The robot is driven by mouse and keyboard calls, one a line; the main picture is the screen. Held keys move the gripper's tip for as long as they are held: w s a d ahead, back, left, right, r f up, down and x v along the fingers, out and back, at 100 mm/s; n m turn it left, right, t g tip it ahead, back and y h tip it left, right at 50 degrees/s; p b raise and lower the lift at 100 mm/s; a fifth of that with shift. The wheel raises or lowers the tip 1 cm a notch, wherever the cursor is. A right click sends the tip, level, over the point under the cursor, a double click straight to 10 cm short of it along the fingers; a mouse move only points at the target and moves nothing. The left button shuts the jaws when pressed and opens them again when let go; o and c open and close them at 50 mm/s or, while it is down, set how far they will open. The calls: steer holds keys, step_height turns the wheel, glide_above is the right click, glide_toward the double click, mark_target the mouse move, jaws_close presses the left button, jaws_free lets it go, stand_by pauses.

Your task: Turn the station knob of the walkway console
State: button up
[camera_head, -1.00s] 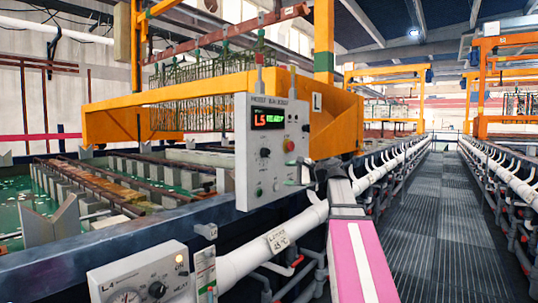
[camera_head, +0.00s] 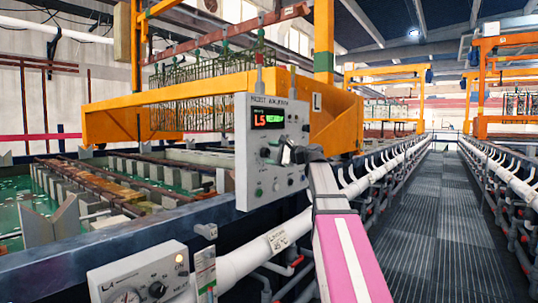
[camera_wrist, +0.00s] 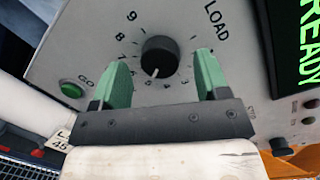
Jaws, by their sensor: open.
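The walkway console (camera_head: 252,180) is a grey panel hanging at the tank's edge, its lit display reading "L5" in red beside green text. Its station knob (camera_wrist: 159,56) is black and round in the wrist view, inside a ring of printed numbers. The knob's white pointer is aimed down in that view; the number it meets is hard to read. My gripper (camera_wrist: 161,63) is open, with one green finger on each side of the knob and visible gaps to both. In the head view my gripper (camera_head: 284,153) is in front of the console's middle and hides part of it.
A green GO button (camera_wrist: 72,90) is close to the left finger. The green READY display (camera_wrist: 305,40) is to the right. An L4 box (camera_head: 140,278) and a white pipe (camera_head: 250,257) are in the foreground. The walkway (camera_head: 435,220) is clear.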

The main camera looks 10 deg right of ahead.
steer(key=shift+w+a, duration=0.45)
steer(key=shift+a, duration=0.15)
steer(key=c, duration=0.9)
steer(key=shift+s+n+h, duration=0.1)
steer(key=shift+n+h, duration=0.3)
steer(key=shift+n, duration=2.3)
steer(key=o, duration=0.9)
